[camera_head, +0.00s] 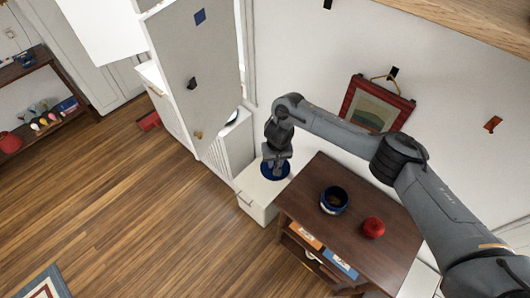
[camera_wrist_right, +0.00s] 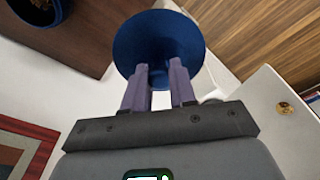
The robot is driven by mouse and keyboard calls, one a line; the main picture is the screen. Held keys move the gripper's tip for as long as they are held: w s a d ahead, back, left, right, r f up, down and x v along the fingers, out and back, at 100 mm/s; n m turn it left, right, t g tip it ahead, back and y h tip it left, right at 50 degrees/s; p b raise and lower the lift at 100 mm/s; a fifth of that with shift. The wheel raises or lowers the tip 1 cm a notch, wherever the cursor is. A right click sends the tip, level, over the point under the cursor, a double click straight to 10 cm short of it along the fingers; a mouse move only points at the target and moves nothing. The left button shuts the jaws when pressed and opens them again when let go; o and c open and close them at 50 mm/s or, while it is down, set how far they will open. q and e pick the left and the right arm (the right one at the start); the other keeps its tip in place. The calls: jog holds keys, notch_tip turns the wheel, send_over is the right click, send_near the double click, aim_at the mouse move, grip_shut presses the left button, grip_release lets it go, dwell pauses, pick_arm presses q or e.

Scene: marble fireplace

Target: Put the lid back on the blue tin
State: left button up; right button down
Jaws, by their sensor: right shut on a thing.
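The open blue tin (camera_head: 334,208) stands upright on the dark wooden cabinet, its inside dark and uncovered. Part of it shows at the top left of the right wrist view (camera_wrist_right: 38,20). My right gripper (camera_head: 277,164) is shut on the round blue lid (camera_head: 267,175). In the right wrist view the fingers (camera_wrist_right: 158,82) pinch the lid (camera_wrist_right: 150,35) by its middle. The lid is left of the tin, over the low white cabinet (camera_head: 257,207), apart from the tin. I cannot tell whether it touches the white top. My left gripper is out of view.
A red apple-like object (camera_head: 373,228) sits right of the tin on the dark cabinet (camera_head: 315,238). A framed picture (camera_head: 378,104) is on the wall behind. A tall light panel (camera_head: 195,75) stands left of the lid.

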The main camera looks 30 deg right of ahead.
pick_arm(q)
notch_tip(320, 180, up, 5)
jog(key=p, duration=0.5)
pick_arm(e)
jog(key=s+d+f+m+b, duration=0.2)
jog(key=s+d+f, duration=0.2)
jog(key=s+d, duration=0.1)
jog(key=s+d+f+m+b, duration=0.2)
jog(key=s+d+f, duration=0.2)
jog(key=s+d, duration=0.2)
jog(key=s+d+f+m+b, duration=0.1)
jog(key=s+d+f+b, duration=0.2)
jog(key=d, duration=0.6)
jog(key=shift+s+d+f+m, duration=0.1)
jog(key=shift+s+f+m, duration=0.1)
jog(key=shift+s+f, duration=0.35)
jog(key=shift+s+d+f+m, duration=0.1)
jog(key=shift+s+f+m, duration=0.2)
jog(key=shift+s, duration=0.45)
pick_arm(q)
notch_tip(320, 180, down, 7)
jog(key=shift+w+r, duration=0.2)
pick_arm(e)
jog(key=shift+f, duration=0.95)
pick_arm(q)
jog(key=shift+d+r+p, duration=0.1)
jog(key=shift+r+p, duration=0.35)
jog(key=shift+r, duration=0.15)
